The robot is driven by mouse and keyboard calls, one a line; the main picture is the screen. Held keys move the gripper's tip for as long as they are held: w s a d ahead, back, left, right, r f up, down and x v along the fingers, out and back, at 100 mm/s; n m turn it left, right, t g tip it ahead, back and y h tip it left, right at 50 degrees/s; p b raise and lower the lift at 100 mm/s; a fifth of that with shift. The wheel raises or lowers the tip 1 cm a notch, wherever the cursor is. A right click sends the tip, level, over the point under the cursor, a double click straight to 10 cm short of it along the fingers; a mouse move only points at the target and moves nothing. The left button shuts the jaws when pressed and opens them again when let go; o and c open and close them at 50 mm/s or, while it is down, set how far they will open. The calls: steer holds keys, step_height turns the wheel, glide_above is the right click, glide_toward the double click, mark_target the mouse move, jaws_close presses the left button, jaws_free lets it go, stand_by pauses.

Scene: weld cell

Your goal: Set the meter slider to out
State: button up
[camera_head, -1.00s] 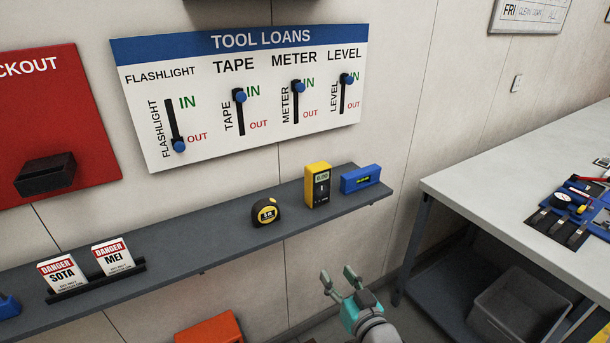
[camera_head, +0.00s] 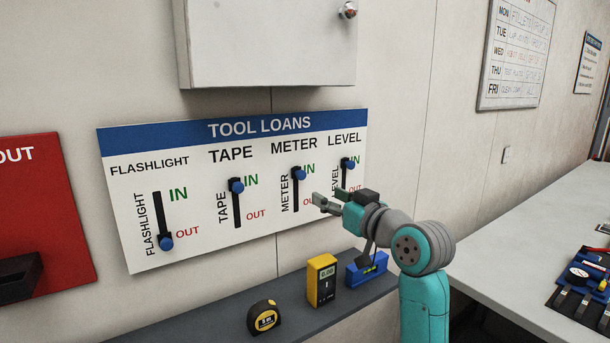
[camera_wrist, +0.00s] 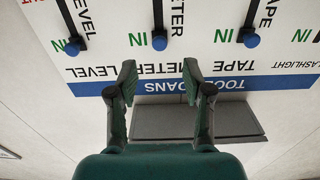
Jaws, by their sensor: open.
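The TOOL LOANS board (camera_head: 205,140) hangs on the wall, with a vertical slot for each tool. The meter slider (camera_head: 299,174) is a blue knob at the top of its slot, beside the green IN. It also shows in the wrist view (camera_wrist: 159,41), where the board appears upside down. The tape and level knobs are also at IN; the flashlight knob (camera_head: 166,243) is at OUT. My gripper (camera_head: 325,201) is open and empty, just right of the meter slot and lower than its knob, partly covering the meter's OUT label. It touches no knob that I can make out.
A grey shelf (camera_head: 215,325) below the board holds a tape measure (camera_head: 263,317), a yellow meter (camera_head: 321,281) and a blue level (camera_head: 360,274). A white cabinet (camera_head: 265,45) hangs above. A workbench (camera_head: 520,260) stands at right. The space before the board's left part is clear.

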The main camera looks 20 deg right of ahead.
mark_target(303, 175)
steer(key=x, duration=0.3)
steer(key=r+x, duration=0.1)
steer(key=x, duration=0.7)
steer(key=shift+w+r, duration=0.1)
steer(key=shift+r, duration=0.3)
steer(key=shift+c, duration=0.2)
jaws_close()
